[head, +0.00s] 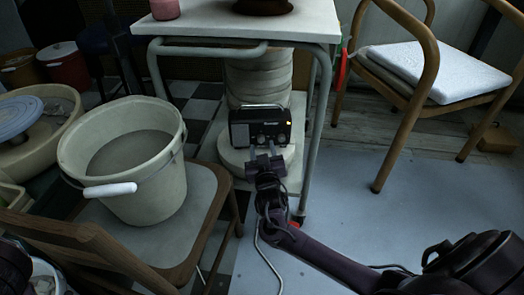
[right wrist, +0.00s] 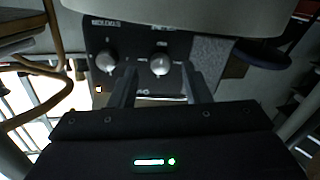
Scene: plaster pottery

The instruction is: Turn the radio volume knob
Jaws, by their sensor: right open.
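The radio (head: 239,134) is a small dark box with a carry handle, standing upright on a pale round slab under the white table. Its front has pale knobs low down. My right gripper (head: 263,150) is in front of the radio, open, with its fingers pointing at the knobs. In the right wrist view, a silver knob (right wrist: 160,63) lies between the tips of the open fingers (right wrist: 159,72). I cannot tell whether they touch it. A second knob (right wrist: 106,61) is to its left, outside the fingers.
The white table (head: 235,24) stands over the radio, with metal legs (head: 318,130) close by. A wooden chair (head: 215,182) bearing a pale bucket (head: 150,185) is at left. Another chair (head: 440,75) is at right. A cable (head: 268,262) lies on the floor below.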

